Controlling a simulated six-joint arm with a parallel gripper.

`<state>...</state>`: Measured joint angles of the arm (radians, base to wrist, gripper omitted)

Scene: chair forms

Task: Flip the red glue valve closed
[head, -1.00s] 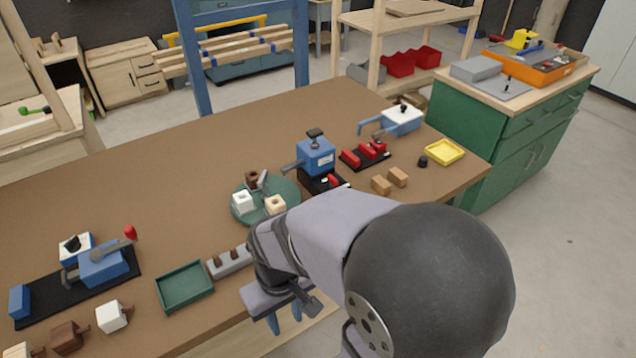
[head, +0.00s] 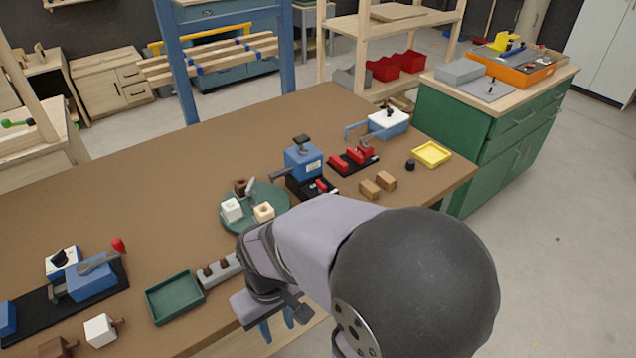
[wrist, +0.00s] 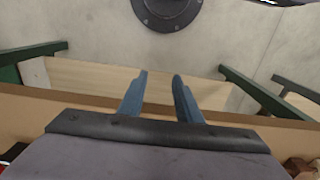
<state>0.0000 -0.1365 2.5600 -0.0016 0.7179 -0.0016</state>
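Red parts that could be the glue valve show in the head view. One is a small red piece (head: 321,186) on the black base at the foot of a blue box (head: 304,162). Others are red pieces (head: 352,157) on a black plate just right of it. I cannot tell which is the valve or how its lever is set. My gripper (head: 278,327) is in front of the table's near edge, well short of these parts. In the wrist view its two blue fingers (wrist: 159,78) stand apart with nothing between them.
The brown table (head: 150,195) also holds a turntable with small blocks (head: 283,197), a green tray (head: 174,298), wooden blocks (head: 370,189), a yellow tray (head: 432,153) and a blue clamp with a red-knobbed lever (head: 92,280). The table's middle left is clear.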

